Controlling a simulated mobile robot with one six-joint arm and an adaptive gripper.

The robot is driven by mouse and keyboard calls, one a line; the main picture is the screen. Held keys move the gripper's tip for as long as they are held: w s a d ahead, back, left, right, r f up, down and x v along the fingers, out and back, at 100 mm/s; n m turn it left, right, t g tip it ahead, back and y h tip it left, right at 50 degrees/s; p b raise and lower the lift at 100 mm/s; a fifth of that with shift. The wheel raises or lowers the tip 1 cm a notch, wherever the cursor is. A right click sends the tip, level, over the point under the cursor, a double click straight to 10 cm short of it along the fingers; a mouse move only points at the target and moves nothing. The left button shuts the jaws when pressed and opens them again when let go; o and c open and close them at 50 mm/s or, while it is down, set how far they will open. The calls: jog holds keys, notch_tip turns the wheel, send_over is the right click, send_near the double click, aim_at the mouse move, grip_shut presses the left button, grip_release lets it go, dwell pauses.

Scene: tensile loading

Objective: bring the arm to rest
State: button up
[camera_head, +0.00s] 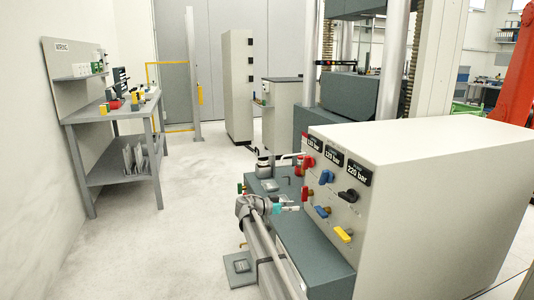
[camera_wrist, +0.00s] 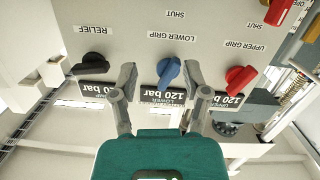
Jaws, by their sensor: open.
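My gripper (camera_wrist: 161,76) is open, its two fingers spread to either side of the blue knob (camera_wrist: 168,76) labelled LOWER GRIP in the upside-down wrist view. No finger clearly touches the knob; the exact depth between them cannot be told. In the head view my arm reaches up from the bottom, and the teal gripper body (camera_head: 277,209) is left of the beige control cabinet (camera_head: 430,165), in front of its knob panel. The fingertips are too small there to judge.
A red knob (camera_wrist: 240,79) and a black knob (camera_wrist: 92,64) flank the blue one. A lower row of knobs includes a yellow one (camera_head: 342,234). A dark testing machine (camera_head: 348,95) stands behind the cabinet. A workbench (camera_head: 108,104) stands at left, with clear floor (camera_head: 185,210) between.

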jog(key=s+d+f+n+g+y, duration=0.1)
jog(key=s+d+f+n+y, duration=0.1)
jog(key=s, duration=0.3)
jog(key=s+d+f+n+g+y, duration=0.1)
jog(key=s+d+f+n+y, duration=0.1)
jog(key=s+d+f, duration=0.2)
jog(key=s+d+f+n+g+y, duration=0.1)
jog(key=s+d+f+n+y, duration=0.1)
jog(key=s, duration=0.6)
jog(key=shift+s+d+f+y, duration=0.1)
jog(key=shift+d+f+y, duration=0.25)
jog(key=shift+f, duration=0.35)
jog(key=shift+d+f+y, duration=0.25)
jog(key=shift+d+f, duration=0.15)
jog(key=shift+f, duration=0.3)
jog(key=s+a+f+n+y, duration=0.1)
jog(key=s+f+n+y, duration=0.25)
jog(key=s, duration=0.55)
jog(key=s+a+f+n+y, duration=0.1)
jog(key=s+f+n+y, duration=0.15)
jog(key=s+y, duration=0.45)
jog(key=s+f+n+g+h+b, duration=0.1)
jog(key=s+f+g+h+b, duration=0.1)
jog(key=s+f+b, duration=0.45)
notch_tip(320, 180, up, 38)
jog(key=w+p, duration=0.1)
jog(key=p, duration=3.6)
jog(key=shift+w, duration=0.25)
